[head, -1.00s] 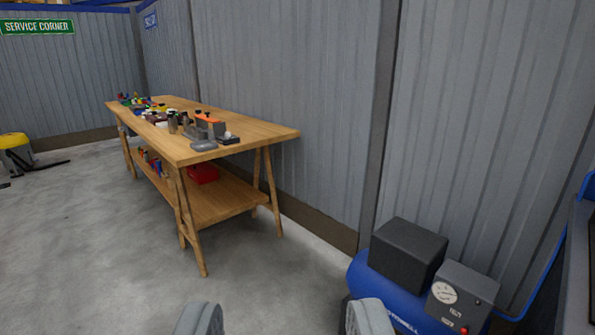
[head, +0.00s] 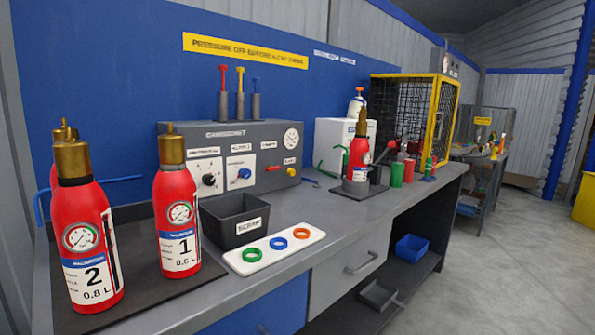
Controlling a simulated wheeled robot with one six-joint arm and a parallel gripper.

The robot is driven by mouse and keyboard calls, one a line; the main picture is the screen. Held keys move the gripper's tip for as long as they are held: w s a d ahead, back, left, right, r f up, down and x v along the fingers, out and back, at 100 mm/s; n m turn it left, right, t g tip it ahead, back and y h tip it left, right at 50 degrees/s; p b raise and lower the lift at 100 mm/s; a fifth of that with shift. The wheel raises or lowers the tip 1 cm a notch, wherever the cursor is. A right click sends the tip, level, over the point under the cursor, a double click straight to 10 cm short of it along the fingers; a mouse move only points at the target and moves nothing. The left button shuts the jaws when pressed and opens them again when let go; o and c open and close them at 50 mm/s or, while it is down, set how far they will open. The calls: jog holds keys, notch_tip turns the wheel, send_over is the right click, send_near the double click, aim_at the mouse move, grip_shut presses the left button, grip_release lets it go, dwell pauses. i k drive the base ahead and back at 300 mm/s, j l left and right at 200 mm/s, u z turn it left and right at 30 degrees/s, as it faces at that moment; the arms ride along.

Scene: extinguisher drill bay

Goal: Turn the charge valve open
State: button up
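A grey charging unit (head: 230,140) stands against the blue back panel on the bench. Its front has a black knob (head: 208,180), a blue knob (head: 244,173), a small red part (head: 272,168), a yellow button (head: 291,171) and a round gauge (head: 291,138). Three upright stems with red (head: 222,75), yellow (head: 239,75) and blue (head: 256,82) tops rise behind it. The small labels are too blurred to tell which part is the charge valve. My gripper is not in view.
Red extinguishers 2 (head: 88,235) and 1 (head: 177,215) stand on a dark mat at the left. A black scrap bin (head: 236,218) and a white tray (head: 272,252) of coloured rings sit before the unit. Another extinguisher (head: 359,155) and a yellow-framed cage (head: 435,100) stand farther right.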

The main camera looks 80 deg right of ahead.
aim_at(269, 169)
jog(key=z, duration=2.1)
jog(key=i+l+u, duration=0.15)
jog(key=i+l, duration=0.2)
jog(key=i+l+u, duration=0.2)
jog(key=i+l, duration=0.15)
jog(key=l, duration=0.25)
